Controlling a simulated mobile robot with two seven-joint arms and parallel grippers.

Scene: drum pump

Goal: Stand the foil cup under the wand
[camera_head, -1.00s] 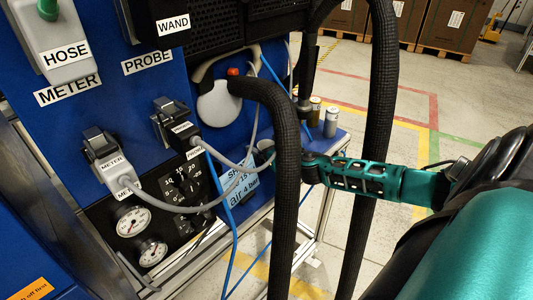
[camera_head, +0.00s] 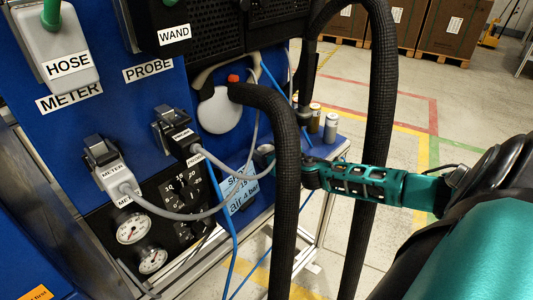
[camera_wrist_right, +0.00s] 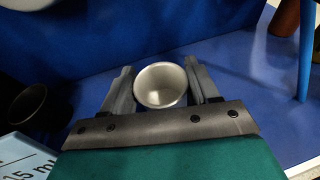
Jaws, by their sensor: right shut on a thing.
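The foil cup (camera_wrist_right: 160,86) is a pale, silvery open cup, upright in the right wrist view. My right gripper (camera_wrist_right: 160,74) has one finger on each side of it and is shut on it, above or at the blue shelf. In the head view my right arm reaches in from the right. Its gripper (camera_head: 266,157) is mostly hidden behind a thick black hose, beside the panel. I cannot pick out the wand's tip for certain; a WAND label (camera_head: 174,35) is on a dark holder at the top. My left gripper is not in view.
The thick black hoses (camera_head: 286,190) hang in front of my right gripper. Two small cans (camera_head: 331,126) stand on the blue shelf (camera_wrist_right: 235,110). A dark cup (camera_wrist_right: 27,104) is left of the foil cup. Grey cables and gauges (camera_head: 131,228) cover the panel.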

